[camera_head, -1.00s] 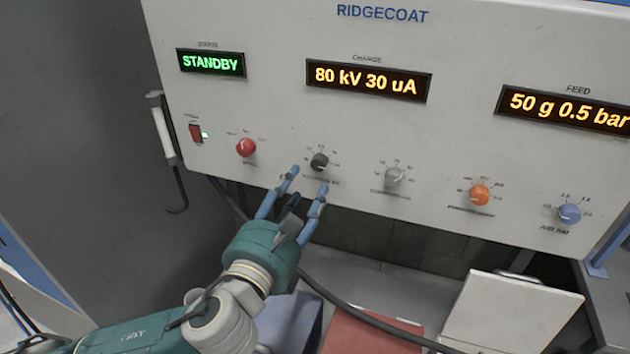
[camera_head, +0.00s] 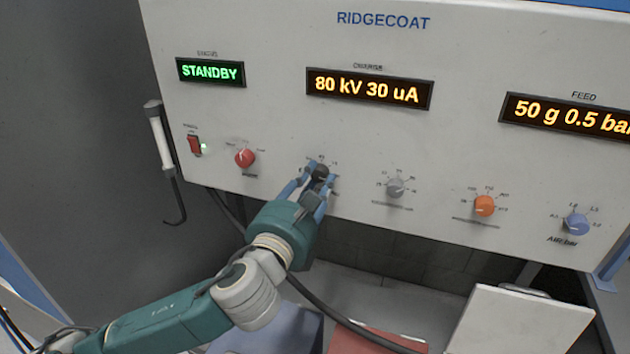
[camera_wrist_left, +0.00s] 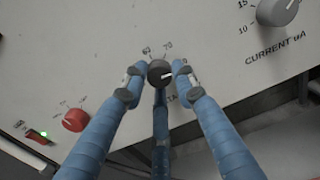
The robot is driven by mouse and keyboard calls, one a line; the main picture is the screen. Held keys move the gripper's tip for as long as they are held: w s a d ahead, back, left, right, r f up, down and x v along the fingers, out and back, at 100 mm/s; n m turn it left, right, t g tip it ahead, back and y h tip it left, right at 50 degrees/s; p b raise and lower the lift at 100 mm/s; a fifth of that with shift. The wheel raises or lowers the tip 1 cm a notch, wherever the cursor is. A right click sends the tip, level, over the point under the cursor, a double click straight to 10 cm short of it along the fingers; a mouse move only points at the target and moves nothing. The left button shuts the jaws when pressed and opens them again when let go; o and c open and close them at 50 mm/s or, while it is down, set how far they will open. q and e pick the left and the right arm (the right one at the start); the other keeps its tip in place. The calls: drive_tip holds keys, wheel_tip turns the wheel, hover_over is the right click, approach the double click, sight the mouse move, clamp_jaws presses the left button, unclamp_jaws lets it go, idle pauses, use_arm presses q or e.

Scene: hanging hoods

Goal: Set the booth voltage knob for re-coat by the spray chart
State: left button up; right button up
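The black knob (camera_head: 320,173) sits on the light panel (camera_head: 400,40), below the CHARGE display (camera_head: 368,88), which reads "80 kV 30 uA". Its label is largely covered by my fingers. My left gripper (camera_head: 321,172) reaches it from below, its fingertips closed in around the knob. In the left wrist view the knob (camera_wrist_left: 159,73) lies between the two side fingertips, which look in contact, with a third finger below. A pale pointer mark shows on its right side, and a "70" is above it. My right gripper and a spray chart are not in view.
Other knobs share the row: red (camera_head: 245,158), grey current (camera_head: 395,187), orange (camera_head: 485,205) and blue (camera_head: 577,224). A red switch (camera_head: 194,146) is at left. The status display (camera_head: 210,72) reads STANDBY; the feed display (camera_head: 567,117) reads "50 g 0.5 bar", cut off.

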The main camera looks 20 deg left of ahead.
use_arm(q)
drive_tip(key=c, duration=0.4)
drive_tip(key=shift+f, duration=0.1)
clamp_jaws()
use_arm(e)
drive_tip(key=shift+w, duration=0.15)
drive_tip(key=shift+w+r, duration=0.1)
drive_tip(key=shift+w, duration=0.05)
